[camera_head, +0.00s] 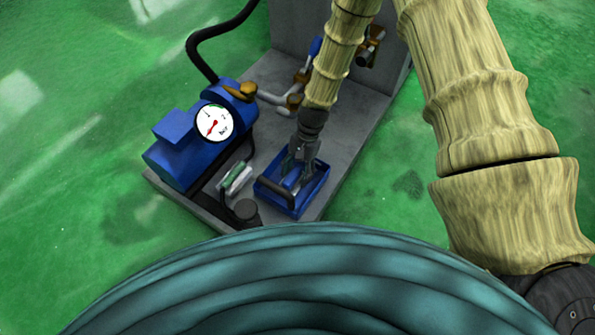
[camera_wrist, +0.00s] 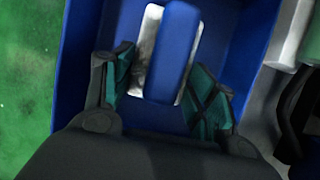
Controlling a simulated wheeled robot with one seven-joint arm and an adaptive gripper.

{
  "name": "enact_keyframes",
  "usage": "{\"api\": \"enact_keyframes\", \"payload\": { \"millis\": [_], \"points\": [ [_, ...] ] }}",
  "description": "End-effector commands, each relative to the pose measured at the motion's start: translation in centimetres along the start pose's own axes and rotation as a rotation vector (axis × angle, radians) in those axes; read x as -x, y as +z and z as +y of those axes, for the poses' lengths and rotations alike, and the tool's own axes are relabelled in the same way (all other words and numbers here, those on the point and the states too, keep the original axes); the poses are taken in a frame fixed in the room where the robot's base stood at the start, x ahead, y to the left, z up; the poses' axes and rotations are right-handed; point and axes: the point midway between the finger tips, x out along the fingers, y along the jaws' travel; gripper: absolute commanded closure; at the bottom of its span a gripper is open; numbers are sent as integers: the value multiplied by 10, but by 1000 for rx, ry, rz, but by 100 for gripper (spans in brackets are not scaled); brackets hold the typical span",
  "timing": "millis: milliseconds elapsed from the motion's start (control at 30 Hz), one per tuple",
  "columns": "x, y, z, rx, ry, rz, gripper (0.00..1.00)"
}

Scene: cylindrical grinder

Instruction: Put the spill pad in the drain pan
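The drain pan looks to be the blue open tray (camera_head: 318,188) on the grey machine bed; its blue wall also shows in the wrist view (camera_wrist: 245,60). My gripper (camera_head: 297,170) points down into this tray. In the wrist view, my gripper's teal-padded fingers (camera_wrist: 161,62) stand apart. Between them, inside the tray, lies a flat whitish piece (camera_wrist: 148,38) with a blue bar (camera_wrist: 177,45) over its middle. It may be the spill pad; I cannot tell for sure. Narrow gaps show between it and the fingers.
A white and green item (camera_head: 237,180) lies just left of the tray. A black bar (camera_head: 275,191) shows at the tray's left side. A blue pump (camera_head: 190,145) with a dial gauge (camera_head: 213,123) stands to the left. Pipes rise behind. Green floor surrounds the bed.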

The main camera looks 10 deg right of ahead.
Motion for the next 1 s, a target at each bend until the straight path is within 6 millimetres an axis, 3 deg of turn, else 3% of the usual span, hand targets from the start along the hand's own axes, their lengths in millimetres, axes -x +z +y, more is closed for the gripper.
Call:
{"api": "enact_keyframes", "payload": {
  "millis": [33, 100, 133, 567, 1000],
  "points": [
    [0, 0, 0, 0, 0, 0, 35],
    [0, 0, 0, 0, 0, 0, 23],
    [0, 0, 0, 0, 0, 0, 21],
    [3, 1, 0, 0, 0, 0, 21],
    [73, 3, 0, 0, -1, 1, 21]
  ]
}}
